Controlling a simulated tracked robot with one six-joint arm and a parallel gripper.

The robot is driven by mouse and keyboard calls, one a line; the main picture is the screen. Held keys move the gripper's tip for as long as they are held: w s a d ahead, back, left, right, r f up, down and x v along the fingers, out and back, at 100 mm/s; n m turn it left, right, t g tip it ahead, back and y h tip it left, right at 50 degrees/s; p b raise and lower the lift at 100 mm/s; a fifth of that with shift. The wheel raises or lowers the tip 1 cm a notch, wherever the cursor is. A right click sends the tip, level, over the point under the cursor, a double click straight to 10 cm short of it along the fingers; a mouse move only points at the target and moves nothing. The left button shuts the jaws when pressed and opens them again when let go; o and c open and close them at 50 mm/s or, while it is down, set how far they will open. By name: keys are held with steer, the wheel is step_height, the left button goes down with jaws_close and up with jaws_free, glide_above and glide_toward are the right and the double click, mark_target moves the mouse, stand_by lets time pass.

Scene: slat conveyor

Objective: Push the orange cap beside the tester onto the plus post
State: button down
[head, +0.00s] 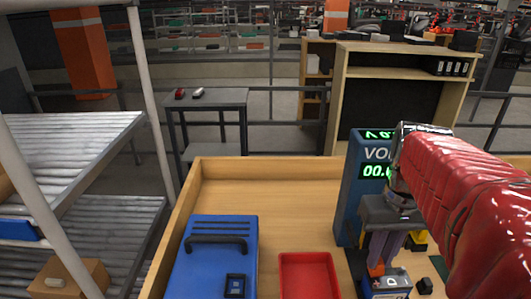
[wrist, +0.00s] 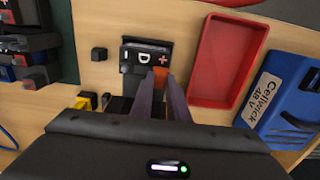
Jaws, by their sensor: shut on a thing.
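My gripper (head: 378,262) is shut on the orange cap (head: 376,270), which shows at the fingertips. In the wrist view my gripper (wrist: 160,84) holds the orange cap (wrist: 160,76) at the battery's near edge, just below the plus mark. The battery (wrist: 138,54) is dark grey with a light top face marked with a minus, a D and a plus; it also shows in the head view (head: 392,283). The plus post is hidden, so I cannot tell whether the cap touches it. The blue tester (head: 351,190) with a green display stands upright behind my gripper.
A red tray (wrist: 225,62) lies right of the battery in the wrist view. Beyond it is a blue case (wrist: 284,98) marked Cellwick 48 V. A small black block (wrist: 98,54) and a yellow-black piece (wrist: 86,101) lie left of the battery. Bare wood lies around them.

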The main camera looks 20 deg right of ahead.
steer(key=shift+f, duration=0.35)
steer(key=c, duration=1.6)
jaws_free()
steer(key=shift+c, duration=0.2)
step_height(320, 180, up, 14)
steer(key=shift+f, duration=0.2)
steer(key=shift+a, duration=0.1)
steer(key=w+a+f+n+t, duration=0.1)
steer(key=a+f+t, duration=0.1)
steer(key=a+f, duration=0.4)
steer(key=w+a+f+n+t, duration=0.1)
steer(key=a+f+n+t, duration=0.1)
steer(key=a+f, duration=0.5)
steer(key=a+t, duration=0.1)
steer(key=a, duration=0.4)
steer(key=shift+a+t, duration=0.2)
steer(key=shift+t, duration=0.1)
